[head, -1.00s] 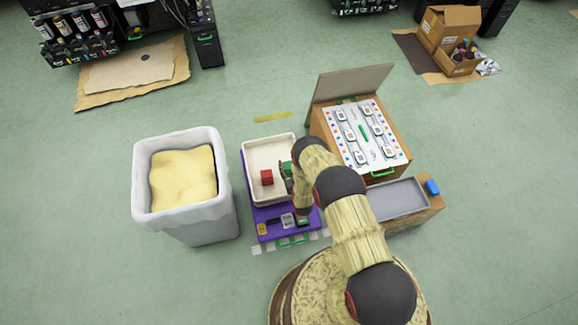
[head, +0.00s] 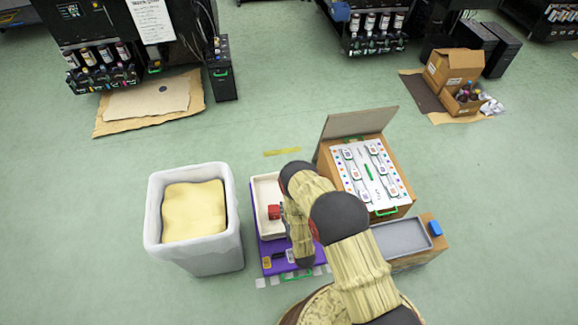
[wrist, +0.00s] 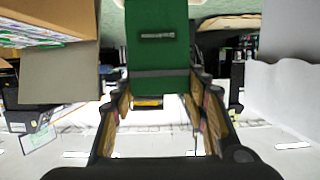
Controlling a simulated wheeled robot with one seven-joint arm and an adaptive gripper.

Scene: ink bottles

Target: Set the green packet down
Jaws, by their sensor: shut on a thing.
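My gripper (wrist: 160,98) is shut on the green packet (wrist: 158,40), which has a grey band across it and shows at the top middle of the wrist view. In the head view my arm covers the gripper and the packet. A cream tray (head: 265,187) sits on the purple stand (head: 268,248), partly behind my arm.
A white bin (head: 196,255) with yellow contents stands left of the tray. Open floor lies beyond.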

